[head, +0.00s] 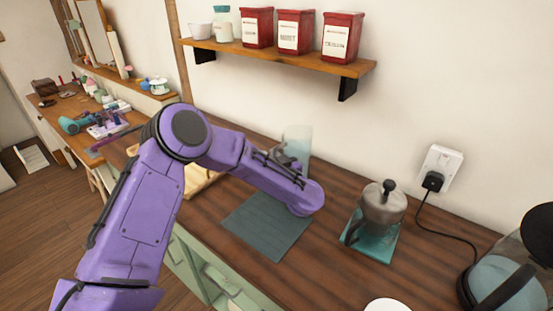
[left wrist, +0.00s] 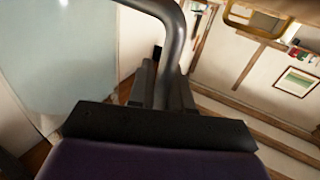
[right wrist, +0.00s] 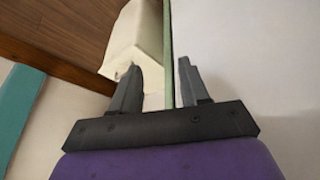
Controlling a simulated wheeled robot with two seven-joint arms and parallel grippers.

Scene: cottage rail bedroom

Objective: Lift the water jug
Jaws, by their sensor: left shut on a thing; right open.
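The water jug (head: 298,143) is a clear, pale cylinder with a dark grey handle. In the head view it stands upright behind my left forearm, which hides its base, so I cannot tell whether it touches the surface. In the left wrist view its pale wall (left wrist: 65,60) fills the left side, and its curved handle (left wrist: 178,40) runs between the fingers. My left gripper (left wrist: 165,82) is shut on that handle. My right gripper (right wrist: 158,68) shows only in the right wrist view. It is open, with a thin green edge visible between its fingers.
A dark mat (head: 265,228) lies bare on the wooden counter. A metal pot (head: 382,205) stands on a teal mat to the right, with a glass kettle (head: 510,275) farther right. A shelf (head: 290,58) with red tins (head: 297,32) hangs above.

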